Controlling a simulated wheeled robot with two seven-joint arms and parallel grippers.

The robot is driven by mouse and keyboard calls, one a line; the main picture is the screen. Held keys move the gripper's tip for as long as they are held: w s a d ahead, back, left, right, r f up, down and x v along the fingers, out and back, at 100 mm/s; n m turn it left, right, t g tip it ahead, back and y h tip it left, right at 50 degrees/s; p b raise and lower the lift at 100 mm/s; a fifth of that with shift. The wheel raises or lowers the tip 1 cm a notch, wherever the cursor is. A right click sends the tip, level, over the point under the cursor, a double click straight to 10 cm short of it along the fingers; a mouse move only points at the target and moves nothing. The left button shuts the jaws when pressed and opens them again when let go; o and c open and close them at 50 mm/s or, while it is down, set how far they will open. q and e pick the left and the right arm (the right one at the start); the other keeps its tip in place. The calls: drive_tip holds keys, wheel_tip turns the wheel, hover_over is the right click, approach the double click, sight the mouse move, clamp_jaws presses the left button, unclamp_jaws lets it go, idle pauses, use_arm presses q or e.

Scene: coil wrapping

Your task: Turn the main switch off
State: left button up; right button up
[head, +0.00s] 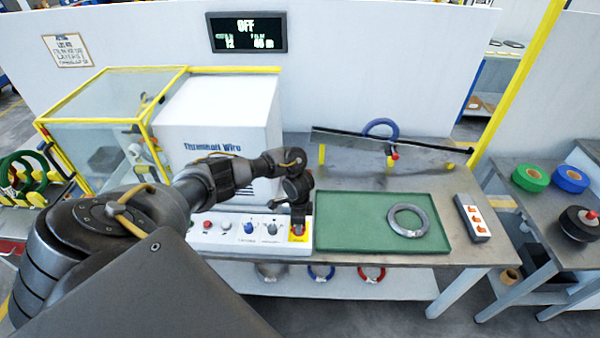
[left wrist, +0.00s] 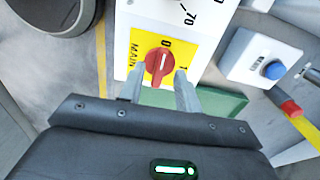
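The main switch (left wrist: 159,62) is a red rotary knob on a yellow plate marked MAIN, 0 and 1, in the left wrist view. Its white pointer line points up toward the 0. In the head view the switch's yellow plate (head: 299,233) is at the right end of the white control panel (head: 215,236), partly hidden by my gripper. My left gripper (left wrist: 158,85) has its two fingers apart, one on each side of the knob's lower part; contact cannot be told. In the head view my left gripper (head: 298,212) points down over the switch. My right gripper is not in view.
A display (head: 246,32) on the back wall reads OFF. A green mat (head: 345,222) with a grey coil (head: 408,220) lies right of the panel. A yellow-framed guard (head: 110,85) stands at the left.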

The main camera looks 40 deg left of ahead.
use_arm(q)
wheel_tip(320, 180, up, 10)
drive_tip(key=shift+w, duration=0.15)
idle(0.3)
idle(0.4)
